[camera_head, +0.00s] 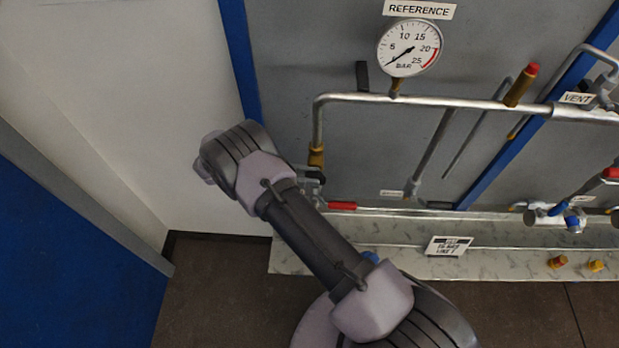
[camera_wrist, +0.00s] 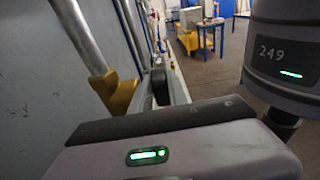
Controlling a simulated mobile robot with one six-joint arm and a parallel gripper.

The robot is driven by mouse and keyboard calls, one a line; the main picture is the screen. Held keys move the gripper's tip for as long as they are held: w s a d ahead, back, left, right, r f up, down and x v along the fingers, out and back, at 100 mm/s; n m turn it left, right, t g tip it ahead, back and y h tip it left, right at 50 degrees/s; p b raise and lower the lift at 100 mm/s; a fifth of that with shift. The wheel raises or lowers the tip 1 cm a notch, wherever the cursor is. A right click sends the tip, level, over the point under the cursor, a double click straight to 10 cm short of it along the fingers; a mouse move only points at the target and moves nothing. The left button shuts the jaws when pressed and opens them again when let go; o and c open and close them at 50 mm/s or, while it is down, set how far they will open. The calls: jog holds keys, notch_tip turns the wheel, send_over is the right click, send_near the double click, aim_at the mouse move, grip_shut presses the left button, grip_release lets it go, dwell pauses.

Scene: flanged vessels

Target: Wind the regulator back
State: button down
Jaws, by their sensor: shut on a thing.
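My arm reaches to the lower left end of the pipework in the head view. My gripper (camera_head: 316,178) is mostly hidden behind my wrist, next to a brass fitting (camera_head: 316,157) under the bent pipe. In the wrist view its dark fingers (camera_wrist: 158,88) are shut beside the same brass fitting (camera_wrist: 117,92). The regulator part in the jaws is hidden by the gripper body, so its turn cannot be seen. The reference gauge (camera_head: 409,48) has its needle pointing to the lower left, near the bottom of its scale.
A red-handled valve (camera_head: 341,206) lies just right of my gripper. A steel pipe (camera_head: 440,101) runs right to the VENT label (camera_head: 577,98). A marbled ledge (camera_head: 390,259) runs below. A blank pale wall (camera_head: 140,100) stands at left.

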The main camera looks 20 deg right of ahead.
jog(key=shift+f+h+b, duration=0.25)
jog(key=shift+h+b, duration=0.35)
jog(key=shift+b, duration=0.05)
jog(key=shift+r+g, duration=0.1)
jog(key=shift+g, duration=0.2)
jog(key=c, duration=1.5)
grip_release()
jog(key=shift+c, duration=0.2)
